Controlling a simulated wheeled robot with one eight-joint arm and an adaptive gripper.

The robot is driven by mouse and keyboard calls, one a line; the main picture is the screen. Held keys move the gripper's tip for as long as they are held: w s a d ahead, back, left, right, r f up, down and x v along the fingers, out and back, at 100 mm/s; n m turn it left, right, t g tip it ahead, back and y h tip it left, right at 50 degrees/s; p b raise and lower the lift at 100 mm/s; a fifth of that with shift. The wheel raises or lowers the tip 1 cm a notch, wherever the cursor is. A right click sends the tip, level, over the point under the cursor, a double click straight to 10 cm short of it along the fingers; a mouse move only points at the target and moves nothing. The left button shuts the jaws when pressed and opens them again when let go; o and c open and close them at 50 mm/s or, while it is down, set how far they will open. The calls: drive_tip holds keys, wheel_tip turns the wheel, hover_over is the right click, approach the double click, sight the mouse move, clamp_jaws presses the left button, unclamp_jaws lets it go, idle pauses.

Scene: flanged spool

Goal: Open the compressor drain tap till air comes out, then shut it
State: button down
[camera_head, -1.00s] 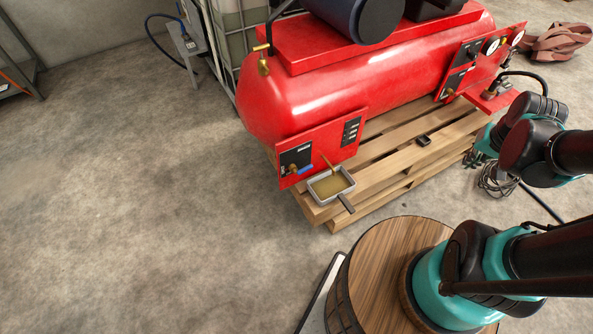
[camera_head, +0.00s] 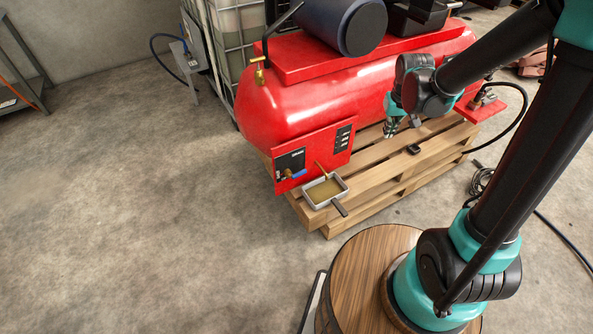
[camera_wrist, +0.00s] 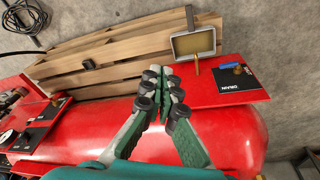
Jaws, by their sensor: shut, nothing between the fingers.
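The red compressor tank (camera_head: 262,108) lies on a wooden pallet. At its near left end is a red panel with a black drain plate (camera_head: 291,160). The drain tap (camera_head: 287,174) is brass with a blue lever (camera_head: 299,174); the lever also shows in the wrist view (camera_wrist: 231,66). A brass-coloured spout or stream (camera_head: 321,170) slants toward a shallow pan (camera_head: 341,196) holding brownish liquid; I cannot tell if anything flows. My gripper (camera_head: 390,132) is shut and empty, right of the tap and apart from it. In the wrist view its fingertips (camera_wrist: 164,80) point toward the pallet.
The pallet (camera_head: 372,180) has a small black object (camera_head: 414,149) on its slats. A black hose (camera_head: 524,112) curves down at the right. A caged tank (camera_head: 228,40) stands behind. The concrete floor at left is clear.

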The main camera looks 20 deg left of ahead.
drive_tip(key=w+a+f+n, duration=0.1)
drive_tip(key=a+f, duration=0.2)
drive_tip(key=a, duration=0.3)
drive_tip(key=w+a+f+n+g, duration=0.1)
drive_tip(key=w+a+f, duration=0.1)
drive_tip(key=a, duration=0.4)
drive_tip(key=w+a+f+n, duration=0.1)
drive_tip(key=a+f, duration=0.2)
drive_tip(key=a, duration=0.3)
drive_tip(key=n+h, duration=0.1)
drive_tip(key=n, duration=0.1)
approach(302, 171)
drive_tip(key=f, duration=0.6)
drive_tip(key=shift+w+f, duration=0.4)
drive_tip(key=shift+d, duration=0.1)
